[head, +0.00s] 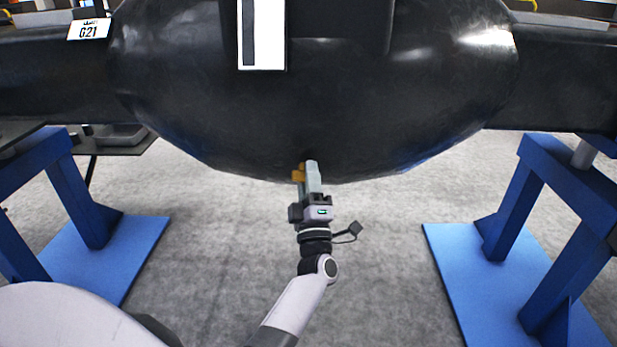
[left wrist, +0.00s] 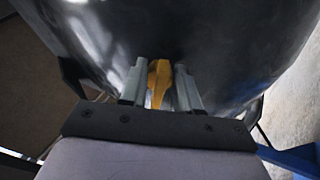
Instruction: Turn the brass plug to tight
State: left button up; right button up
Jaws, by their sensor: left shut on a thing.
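The brass plug (left wrist: 158,82) sits low on the underside of a big glossy black casting (head: 310,110). In the head view only a small yellow-brown part of the plug (head: 298,174) shows beside the fingers. My left gripper (head: 309,177) reaches up from below and is shut on the plug. In the left wrist view its two grey fingers (left wrist: 160,86) stand on either side of the plug, against the dark casting (left wrist: 225,45). Any tightness mark on the plug is not visible. My right gripper is not in view.
Blue support stands rise at left (head: 80,200) and right (head: 510,200) on blue base plates. Grey floor between them is open around my arm. A white label reading G21 (head: 89,29) and a white plate with a dark bar (head: 262,60) are on the casting.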

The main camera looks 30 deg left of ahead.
pick_arm(q)
jog(key=m, duration=0.4)
jog(key=shift+f+t, duration=0.2)
jog(key=shift+t, duration=0.1)
jog(key=m+t, duration=0.1)
jog(key=m, duration=0.4)
jog(key=shift+a+m+h+p, duration=0.15)
jog(key=shift+m+h+p, duration=0.15)
jog(key=shift+h+p, duration=0.1)
jog(key=shift+s+m+t+h, duration=0.1)
jog(key=shift+m+t+h, duration=0.25)
jog(key=shift+m, duration=0.65)
jog(key=m, duration=0.2)
jog(key=shift+a+f+m+h+p, duration=0.1)
jog(key=shift+m+h+p, duration=0.15)
jog(key=shift+m+p, duration=0.05)
jog(key=shift+m+t, duration=0.25)
jog(key=shift+m, duration=0.45)
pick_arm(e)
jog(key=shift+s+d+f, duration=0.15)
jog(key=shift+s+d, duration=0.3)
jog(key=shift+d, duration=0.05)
pick_arm(q)
jog(key=shift+m+h, duration=0.3)
jog(key=shift+h, duration=0.1)
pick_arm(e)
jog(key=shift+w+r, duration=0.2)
pick_arm(q)
jog(key=o, duration=0.7)
jog(key=shift+c, duration=0.2)
